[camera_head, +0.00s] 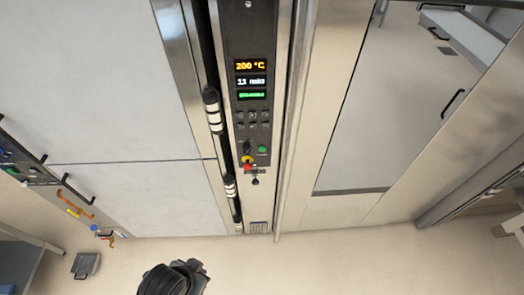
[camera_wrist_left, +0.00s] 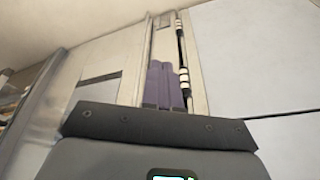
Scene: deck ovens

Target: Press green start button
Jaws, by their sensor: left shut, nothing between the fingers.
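The green start button (camera_head: 262,149) is a small round button low on the dark control panel (camera_head: 243,20) in the head view. A red emergency knob on a yellow base (camera_head: 247,161) sits just to its lower left. My left gripper (camera_wrist_left: 165,72) shows in the wrist view with its two purple-grey fingers together and nothing between them. The fingers point toward the oven front and cover part of the panel column; the green button cannot be made out there. The gripper's fingers do not show in the head view. My right gripper is in neither view.
The panel has lit displays (camera_head: 251,66) reading 200 °C, with several small buttons below. Black-and-white handles (camera_head: 212,110) stand along the panel's left edge. Beige floor (camera_head: 330,265) lies open in front.

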